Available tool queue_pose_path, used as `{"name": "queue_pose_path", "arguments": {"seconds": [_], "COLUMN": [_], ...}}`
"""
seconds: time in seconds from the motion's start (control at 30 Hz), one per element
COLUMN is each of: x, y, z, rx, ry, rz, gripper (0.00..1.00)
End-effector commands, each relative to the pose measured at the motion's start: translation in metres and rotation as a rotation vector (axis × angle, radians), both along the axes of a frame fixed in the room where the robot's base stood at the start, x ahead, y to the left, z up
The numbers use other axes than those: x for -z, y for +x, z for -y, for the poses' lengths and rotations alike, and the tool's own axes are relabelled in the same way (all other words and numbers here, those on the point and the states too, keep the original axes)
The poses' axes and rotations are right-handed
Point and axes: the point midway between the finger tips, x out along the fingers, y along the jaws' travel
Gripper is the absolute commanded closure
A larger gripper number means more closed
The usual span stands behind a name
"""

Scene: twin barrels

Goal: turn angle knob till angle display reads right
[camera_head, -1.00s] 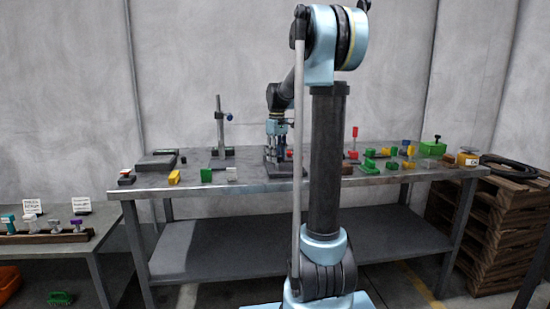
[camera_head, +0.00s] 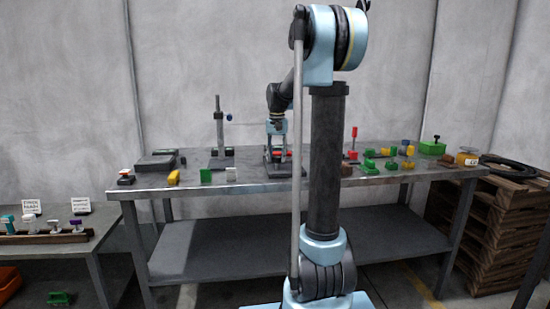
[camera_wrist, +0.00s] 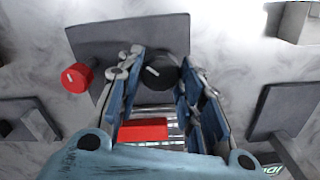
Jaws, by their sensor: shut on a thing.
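In the wrist view a black round knob (camera_wrist: 160,72) with a white pointer mark sits between the fingertips of my gripper (camera_wrist: 159,76). The blue-padded fingers are shut on it from both sides. A red knob (camera_wrist: 76,77) with a white mark stands to the left, clear of the fingers. A red block (camera_wrist: 143,130) shows between the fingers, nearer my palm. A dark plate (camera_wrist: 95,42) lies behind the knob. In the head view my gripper (camera_head: 277,153) points down over a dark-based device (camera_head: 287,170) on the bench. I cannot make out any angle reading.
The metal bench (camera_head: 240,185) holds an upright post stand (camera_head: 219,130) to the left of my gripper. Small coloured parts stand at its front left, with several more to the right. A grey fixture (camera_wrist: 285,110) shows at the wrist view's right.

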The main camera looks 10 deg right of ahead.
Motion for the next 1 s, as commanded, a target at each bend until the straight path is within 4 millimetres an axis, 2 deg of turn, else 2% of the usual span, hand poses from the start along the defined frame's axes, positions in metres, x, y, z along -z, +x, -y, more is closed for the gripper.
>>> {"name": "queue_pose_path", "arguments": {"seconds": [0.2,0.5,1.0], "x": [-0.0005,-0.0005,-0.0004], "y": [0.0015,0.0013,0.0011], "z": [0.0005,0.0005,0.0002], "rx": [0.183,0.358,0.435], "ry": [0.000,0.001,0.002], "rz": [0.003,0.004,0.003], "gripper": [0.90,0.90,0.90]}}
